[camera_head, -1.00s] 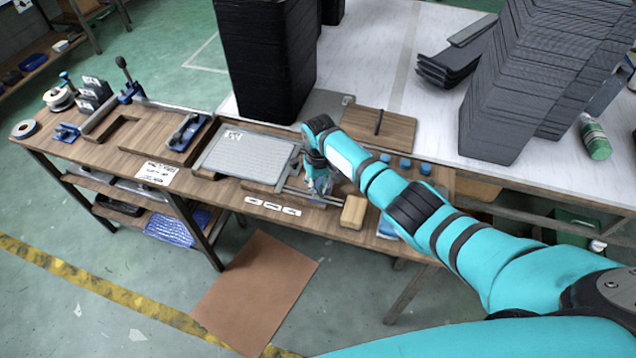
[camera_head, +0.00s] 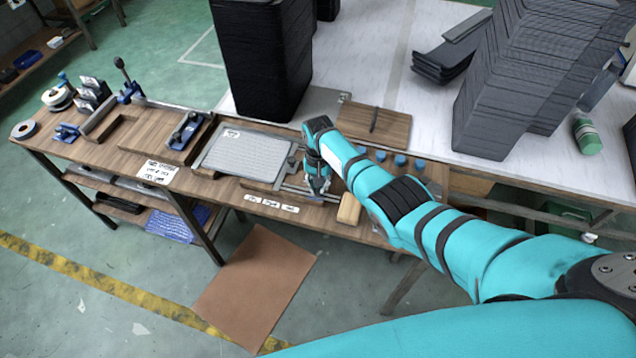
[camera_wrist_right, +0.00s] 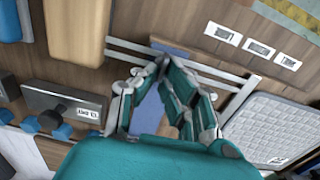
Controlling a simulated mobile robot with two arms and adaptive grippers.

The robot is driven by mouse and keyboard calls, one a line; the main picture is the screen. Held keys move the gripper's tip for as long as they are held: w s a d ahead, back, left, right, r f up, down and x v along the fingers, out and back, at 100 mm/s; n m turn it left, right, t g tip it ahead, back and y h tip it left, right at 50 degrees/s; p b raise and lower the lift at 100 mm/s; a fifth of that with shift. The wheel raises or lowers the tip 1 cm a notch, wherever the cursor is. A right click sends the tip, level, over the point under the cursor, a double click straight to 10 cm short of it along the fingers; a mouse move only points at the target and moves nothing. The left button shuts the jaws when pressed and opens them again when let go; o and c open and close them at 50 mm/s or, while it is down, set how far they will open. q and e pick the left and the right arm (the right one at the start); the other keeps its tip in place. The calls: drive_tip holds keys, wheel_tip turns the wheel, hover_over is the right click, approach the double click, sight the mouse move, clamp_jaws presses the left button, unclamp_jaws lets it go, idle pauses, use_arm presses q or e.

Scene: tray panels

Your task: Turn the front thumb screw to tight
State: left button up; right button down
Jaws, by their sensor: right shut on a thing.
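My right gripper (camera_head: 318,192) points down at the metal-railed fixture (camera_head: 292,190) on the wooden bench. In the right wrist view its fingers (camera_wrist_right: 164,62) come together over the fixture's rails (camera_wrist_right: 238,98). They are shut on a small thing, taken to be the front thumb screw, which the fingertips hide. Its turn position cannot be read. A grey tray panel (camera_head: 245,153) lies flat left of the gripper and also shows in the right wrist view (camera_wrist_right: 268,125). My left gripper is not in view.
A wooden block (camera_head: 350,208) sits close to the right of the gripper. Several blue knobs (camera_head: 400,160) stand behind the arm. Label cards (camera_head: 270,203) lie along the front edge. Tall dark panel stacks (camera_head: 262,60) stand on the white table behind.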

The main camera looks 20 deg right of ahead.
drive_tip(key=shift+w, duration=0.1)
idle(0.4)
drive_tip(key=c, duration=1.5)
unclamp_jaws()
wheel_tip(320, 180, up, 12)
